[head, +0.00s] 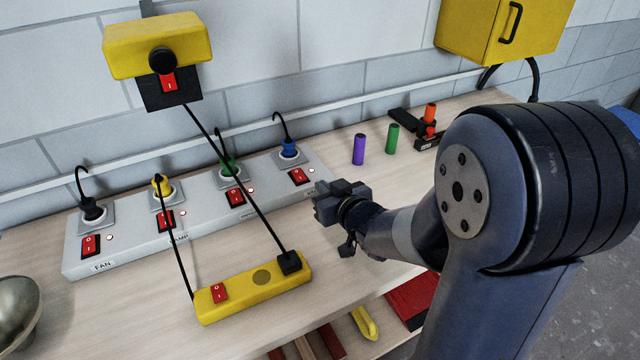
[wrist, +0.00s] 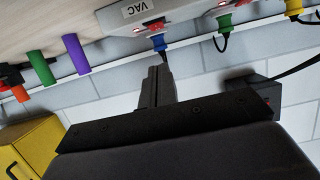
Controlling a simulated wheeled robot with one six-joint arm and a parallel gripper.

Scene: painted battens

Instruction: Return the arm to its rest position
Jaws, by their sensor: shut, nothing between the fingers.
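My gripper (head: 328,205) is held above the bench, just right of the grey power strip's right end. In the wrist view its fingers (wrist: 157,82) are together with nothing between them. My arm reaches in from the right of the head view. The fingers touch nothing that I can see.
The grey strip (head: 207,214) carries black, yellow, green and blue plugs and red switches. A yellow power strip (head: 250,291) lies in front. Purple (head: 359,149) and green (head: 392,138) cylinders stand behind the gripper. Yellow boxes (head: 158,43) hang on the wall. A metal bowl (head: 18,312) sits left.

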